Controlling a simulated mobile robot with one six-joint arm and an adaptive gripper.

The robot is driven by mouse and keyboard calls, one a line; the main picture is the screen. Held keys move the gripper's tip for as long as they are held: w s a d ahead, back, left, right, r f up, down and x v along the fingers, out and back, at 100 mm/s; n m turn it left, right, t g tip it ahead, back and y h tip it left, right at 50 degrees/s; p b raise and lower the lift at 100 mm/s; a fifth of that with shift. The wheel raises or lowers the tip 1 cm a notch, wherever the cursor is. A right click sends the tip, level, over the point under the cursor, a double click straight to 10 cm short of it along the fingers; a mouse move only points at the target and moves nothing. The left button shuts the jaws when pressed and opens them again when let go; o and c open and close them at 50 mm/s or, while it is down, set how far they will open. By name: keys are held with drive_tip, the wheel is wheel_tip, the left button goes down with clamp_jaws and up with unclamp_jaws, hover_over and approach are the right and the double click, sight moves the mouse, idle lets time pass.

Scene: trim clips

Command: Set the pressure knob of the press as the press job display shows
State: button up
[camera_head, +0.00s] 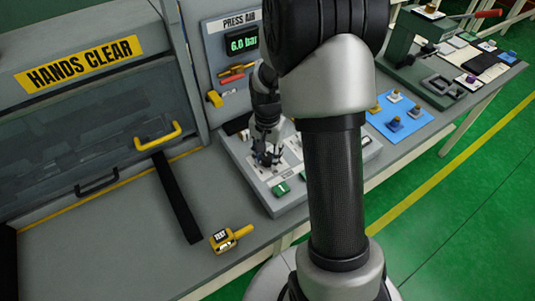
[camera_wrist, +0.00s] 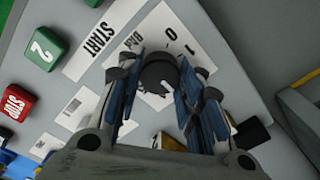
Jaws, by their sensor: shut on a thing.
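My gripper (camera_head: 267,158) is down at the grey control panel (camera_head: 243,158) of the press. In the wrist view, my gripper (camera_wrist: 160,70) has its two blue-padded fingers shut on a dark grey round knob (camera_wrist: 158,73). The knob stands on a white label (camera_wrist: 183,37) with the marks 1 and 0 and a partly hidden word. Its pointer and setting cannot be read clearly. A PRESS AIR display (camera_head: 244,41) shows 6.0 bar in green. I see no screen clearly marked as the press job display.
A green button marked 2 (camera_wrist: 47,47), a START label (camera_wrist: 100,38) and a red STOP button (camera_wrist: 15,102) lie near the knob. A yellow TEST piece (camera_head: 228,238) and black strip (camera_head: 177,197) lie on the bench. A yellow-handled guard (camera_head: 90,130) stands left.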

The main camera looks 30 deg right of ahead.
drive_tip(key=shift+c, duration=1.4)
drive_tip(key=shift+n, duration=0.3)
drive_tip(key=n+p, duration=0.1)
drive_tip(key=n, duration=0.2)
drive_tip(key=shift+n+p, duration=0.45)
drive_tip(key=shift+n, duration=1.55)
drive_tip(key=o, duration=1.1)
drive_tip(key=shift+c, duration=0.2)
